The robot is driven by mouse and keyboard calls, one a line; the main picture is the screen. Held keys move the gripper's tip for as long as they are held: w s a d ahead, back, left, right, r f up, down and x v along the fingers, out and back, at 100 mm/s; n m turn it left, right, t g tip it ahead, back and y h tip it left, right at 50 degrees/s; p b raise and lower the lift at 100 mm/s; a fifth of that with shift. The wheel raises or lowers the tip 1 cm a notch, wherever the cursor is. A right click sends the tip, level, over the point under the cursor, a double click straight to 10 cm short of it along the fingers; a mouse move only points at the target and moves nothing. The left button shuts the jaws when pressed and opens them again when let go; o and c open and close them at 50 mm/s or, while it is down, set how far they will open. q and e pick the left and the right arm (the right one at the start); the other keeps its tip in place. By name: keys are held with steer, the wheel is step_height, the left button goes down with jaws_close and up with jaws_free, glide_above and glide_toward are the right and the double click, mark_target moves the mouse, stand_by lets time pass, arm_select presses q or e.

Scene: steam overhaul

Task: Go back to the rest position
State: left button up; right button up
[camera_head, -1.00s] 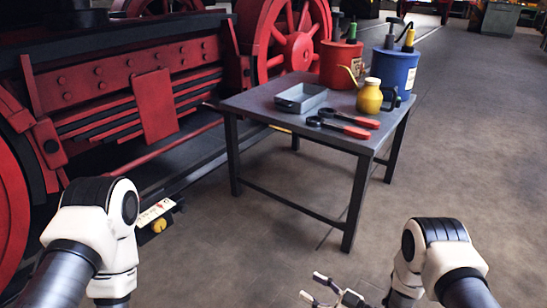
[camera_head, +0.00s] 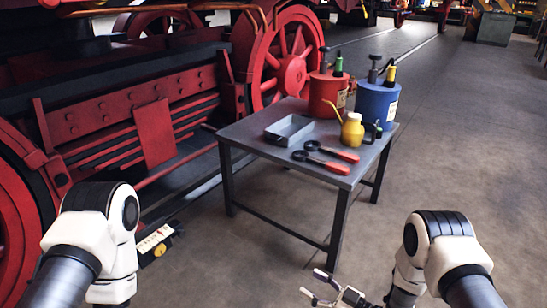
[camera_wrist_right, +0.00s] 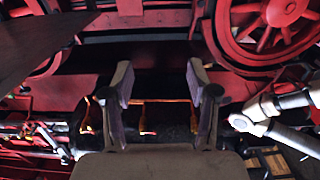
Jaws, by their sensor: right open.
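My right gripper (camera_head: 325,288) is low in the head view, in front of the table and apart from it. In the right wrist view its two fingers (camera_wrist_right: 160,88) stand wide apart with nothing between them. My left arm comes in at the lower left of the head view and its gripper is out of the picture. The grey metal table (camera_head: 232,130) holds a grey tray (camera_head: 289,130), two red-handled tools (camera_head: 333,165), a yellow oil can (camera_head: 352,131), a red canister (camera_head: 325,97) and a blue canister (camera_head: 376,104).
A red and black locomotive frame (camera_head: 90,125) with a red spoked wheel (camera_head: 285,60) fills the left and back. A small block with a label (camera_head: 153,240) lies on the floor beside it. The floor right of the table (camera_head: 460,140) is clear.

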steer(key=s+d+r+m+h+p, duration=0.2)
steer(key=r+h+p, duration=0.1)
steer(key=r+p, duration=0.45)
steer(key=s+d+r+m+g+h+p, duration=0.1)
steer(key=s+r+m+h+p, duration=0.1)
steer(key=r+p, duration=0.6)
steer(key=s+d+r+m+h+p, duration=0.2)
steer(key=s+r+h+p, duration=0.1)
steer(key=r+p, duration=0.5)
steer(key=s+d+m+g+h+p, duration=0.2)
steer(key=s+d+g+h+p, duration=0.1)
steer(key=s, duration=0.9)
steer(key=s+d+r+m+g+h+p, duration=0.1)
steer(key=s+d+m+g+h+p, duration=0.2)
steer(key=s+d+g, duration=0.3)
steer(key=s+p, duration=0.1)
steer(key=s, duration=0.4)
steer(key=shift+s+d+r+g, duration=0.15)
steer(key=shift+s+d+g, duration=0.1)
steer(key=shift+s+g, duration=0.15)
steer(key=shift+w+p, duration=0.1)
steer(key=shift+p, duration=0.2)
